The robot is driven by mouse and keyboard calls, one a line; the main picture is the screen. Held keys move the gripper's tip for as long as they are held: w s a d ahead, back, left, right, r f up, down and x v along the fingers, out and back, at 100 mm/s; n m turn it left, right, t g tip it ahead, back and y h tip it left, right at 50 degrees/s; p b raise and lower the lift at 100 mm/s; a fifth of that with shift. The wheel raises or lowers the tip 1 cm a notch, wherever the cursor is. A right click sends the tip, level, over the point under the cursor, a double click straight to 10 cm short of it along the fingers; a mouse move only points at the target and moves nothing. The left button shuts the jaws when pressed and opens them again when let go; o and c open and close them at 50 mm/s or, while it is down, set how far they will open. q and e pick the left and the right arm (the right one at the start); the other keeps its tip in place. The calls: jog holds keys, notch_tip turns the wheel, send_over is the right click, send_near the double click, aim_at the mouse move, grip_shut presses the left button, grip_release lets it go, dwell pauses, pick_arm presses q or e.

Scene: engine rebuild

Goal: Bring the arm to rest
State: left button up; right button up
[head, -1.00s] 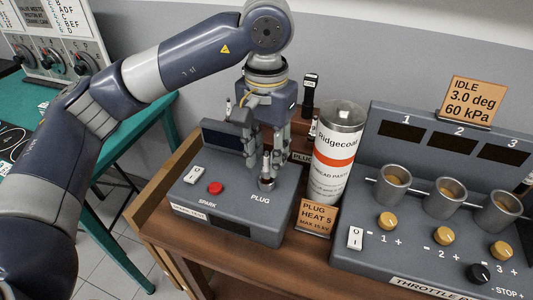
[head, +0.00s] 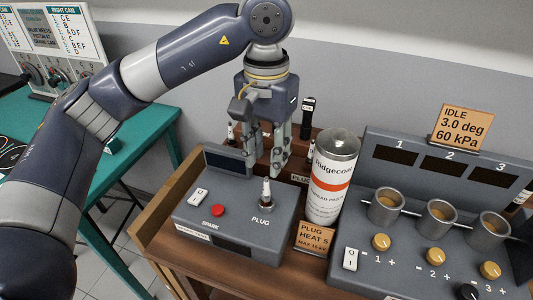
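My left gripper (head: 264,165) hangs fingers-down from the arm that comes in from the left. Its two fingers are apart, with nothing seen held between them. It is above and behind the spark plug (head: 266,193), which stands upright in the PLUG socket of the grey spark tester (head: 240,228). The fingertips are clear of that plug. They partly hide the rear of the tester and the things behind it. My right gripper is not in view.
A Ridgecoat can (head: 330,190) stands close right of the gripper. Several plugs and a black-topped item (head: 307,118) stand behind it. The throttle box (head: 400,240) fills the right. A green table (head: 95,165) is at left. Space above the wooden bench is open.

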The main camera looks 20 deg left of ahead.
pick_arm(q)
jog(key=shift+r, duration=0.25)
